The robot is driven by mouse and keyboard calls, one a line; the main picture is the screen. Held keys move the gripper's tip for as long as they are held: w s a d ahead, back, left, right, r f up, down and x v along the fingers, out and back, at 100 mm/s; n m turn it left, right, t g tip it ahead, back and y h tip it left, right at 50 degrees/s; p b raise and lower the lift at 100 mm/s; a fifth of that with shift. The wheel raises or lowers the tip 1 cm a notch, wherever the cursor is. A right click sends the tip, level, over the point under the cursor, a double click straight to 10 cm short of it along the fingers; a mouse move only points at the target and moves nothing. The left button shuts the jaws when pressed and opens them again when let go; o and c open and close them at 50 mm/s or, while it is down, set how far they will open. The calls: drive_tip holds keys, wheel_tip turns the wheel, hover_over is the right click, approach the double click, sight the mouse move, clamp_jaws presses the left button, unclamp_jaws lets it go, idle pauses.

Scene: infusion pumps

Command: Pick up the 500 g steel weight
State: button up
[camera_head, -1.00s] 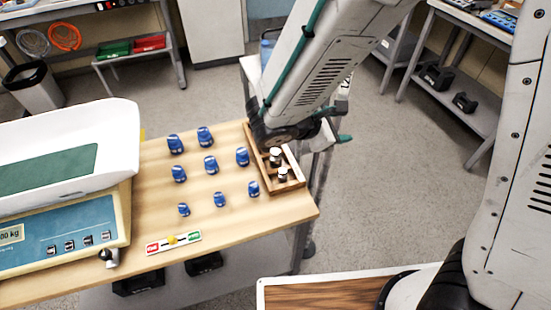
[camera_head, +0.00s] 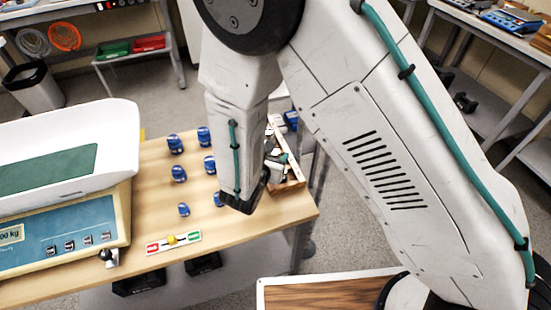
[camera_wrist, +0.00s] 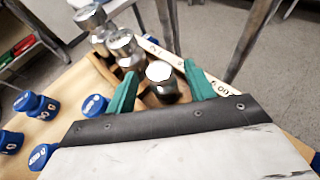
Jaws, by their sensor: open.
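Several shiny steel weights stand in a wooden tray (camera_head: 290,187) at the table's right end. In the wrist view the nearest steel weight (camera_wrist: 162,82) stands between the green fingers of my open gripper (camera_wrist: 161,70), apart from them as far as I can tell. A second steel weight (camera_wrist: 123,46) and a third (camera_wrist: 91,20) stand further along to the upper left. A pale label strip (camera_wrist: 197,75) runs beside them; its marks are only partly readable, so I cannot tell surely which is 500 g. In the head view my arm hides most of the weights.
Several blue weights (camera_head: 179,173) stand on the table left of the tray. A large scale (camera_head: 75,220) fills the table's left side. A small strip with red and green ends (camera_head: 173,242) lies near the front edge. Table legs stand beyond the tray.

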drive_tip(key=shift+x, duration=1.05)
clamp_jaws()
drive_tip(key=shift+r, duration=0.1)
